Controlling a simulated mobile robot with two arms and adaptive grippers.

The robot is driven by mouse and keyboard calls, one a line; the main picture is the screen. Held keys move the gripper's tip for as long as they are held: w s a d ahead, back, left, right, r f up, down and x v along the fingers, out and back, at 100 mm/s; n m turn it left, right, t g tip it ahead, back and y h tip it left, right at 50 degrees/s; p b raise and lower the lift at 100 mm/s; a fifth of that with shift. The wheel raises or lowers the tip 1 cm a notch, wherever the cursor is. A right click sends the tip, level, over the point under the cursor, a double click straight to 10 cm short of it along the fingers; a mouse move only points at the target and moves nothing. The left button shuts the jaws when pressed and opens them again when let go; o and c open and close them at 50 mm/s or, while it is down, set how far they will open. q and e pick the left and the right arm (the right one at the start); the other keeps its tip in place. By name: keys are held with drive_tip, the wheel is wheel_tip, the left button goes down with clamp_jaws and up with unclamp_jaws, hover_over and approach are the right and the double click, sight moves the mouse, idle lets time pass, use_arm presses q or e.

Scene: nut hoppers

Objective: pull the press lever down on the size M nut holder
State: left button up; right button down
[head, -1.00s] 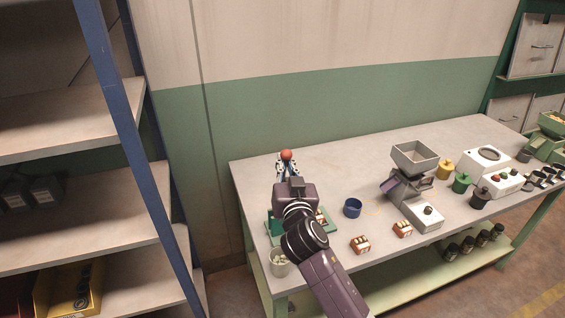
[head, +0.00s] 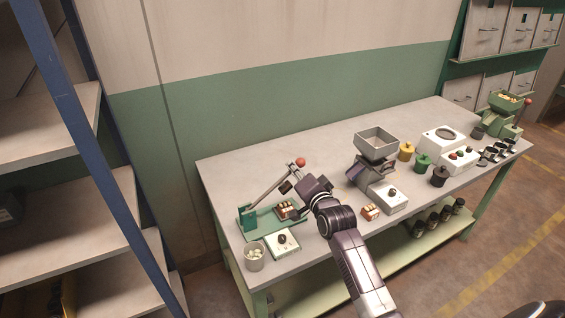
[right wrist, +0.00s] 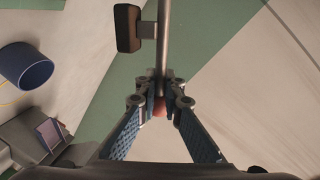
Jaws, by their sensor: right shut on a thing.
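The green lever press (head: 247,218) stands at the left end of the table. Its grey lever (head: 270,188) slopes up to the right and ends in a red knob (head: 300,162). My right gripper (right wrist: 160,103) is shut at the knob end, with the red knob (right wrist: 159,111) partly hidden between its fingers. In the right wrist view the lever bar (right wrist: 163,45) runs away from the fingertips, with a dark block (right wrist: 128,28) beside it. I cannot read any size mark. My left gripper is not in view.
A block of nuts (head: 287,210) sits by the press base. A control box (head: 283,242) and a cup of pale pieces (head: 254,257) stand in front. A grey hopper machine (head: 376,143) is to the right. A blue cup (right wrist: 26,66) shows in the right wrist view.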

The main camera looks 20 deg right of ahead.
drive_tip(key=d+f+m+b, duration=0.1)
drive_tip(key=f+b, duration=0.1)
drive_tip(key=f, duration=0.1)
drive_tip(key=d+f+m+b, duration=0.1)
drive_tip(key=f+m+b, duration=0.1)
drive_tip(key=f, duration=0.1)
drive_tip(key=d+f+m+y+b, duration=0.1)
drive_tip(key=f+b, duration=0.1)
drive_tip(key=f, duration=0.2)
drive_tip(key=shift+d+f, duration=0.1)
drive_tip(key=shift+d, duration=0.3)
drive_tip(key=shift+f, duration=0.5)
drive_tip(key=c, duration=2.2)
unclamp_jaws()
drive_tip(key=shift+c, duration=0.2)
drive_tip(key=shift+o, duration=1.1)
drive_tip(key=shift+d, duration=0.15)
drive_tip(key=shift+s, duration=0.1)
